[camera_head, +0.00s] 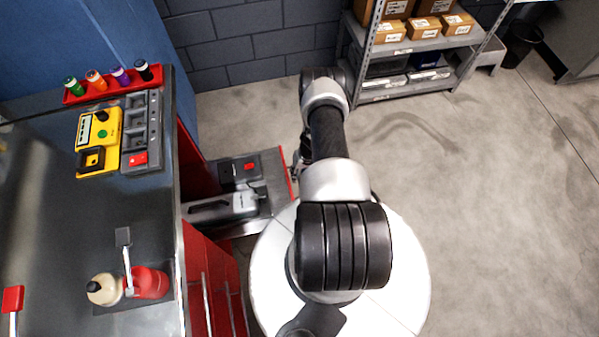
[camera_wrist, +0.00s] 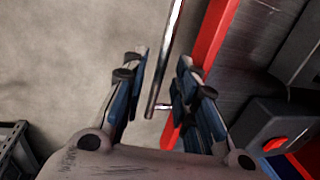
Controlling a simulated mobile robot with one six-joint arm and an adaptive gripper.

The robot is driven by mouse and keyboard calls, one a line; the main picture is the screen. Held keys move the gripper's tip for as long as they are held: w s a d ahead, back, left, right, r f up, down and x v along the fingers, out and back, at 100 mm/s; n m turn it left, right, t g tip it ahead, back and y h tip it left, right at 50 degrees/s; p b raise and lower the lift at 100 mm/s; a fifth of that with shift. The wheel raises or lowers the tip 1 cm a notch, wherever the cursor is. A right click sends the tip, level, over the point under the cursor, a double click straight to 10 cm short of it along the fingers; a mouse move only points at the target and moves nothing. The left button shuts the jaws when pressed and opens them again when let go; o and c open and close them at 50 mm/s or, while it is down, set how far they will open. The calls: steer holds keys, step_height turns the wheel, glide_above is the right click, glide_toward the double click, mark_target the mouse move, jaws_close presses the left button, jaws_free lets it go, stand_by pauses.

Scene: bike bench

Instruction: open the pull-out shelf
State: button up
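The pull-out shelf (camera_head: 237,228) stands out from the right side of the bench, low down, and carries a grey tool and a dark case. Its red front edge (camera_wrist: 213,35) and chrome bar handle (camera_wrist: 170,50) show in the wrist view. My gripper (camera_wrist: 163,58) is open at this front edge. The bar runs between its two fingers, with a visible gap on either side near the tips. In the head view my arm hides most of my gripper and the handle.
The bench top (camera_head: 60,215) holds a yellow device (camera_head: 99,140), a red rack of bottles and two more bottles. Red drawers (camera_head: 215,290) with bar handles lie below. A metal rack with boxes (camera_head: 410,50) stands at the back.

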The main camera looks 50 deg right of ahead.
steer(key=shift+r, duration=0.15)
step_height(320, 180, up, 12)
steer(key=s+d, duration=0.1)
steer(key=d, duration=0.1)
steer(key=shift+s+f, duration=0.2)
steer(key=shift+f, duration=0.05)
steer(key=shift+w, duration=0.1)
stand_by(0.5)
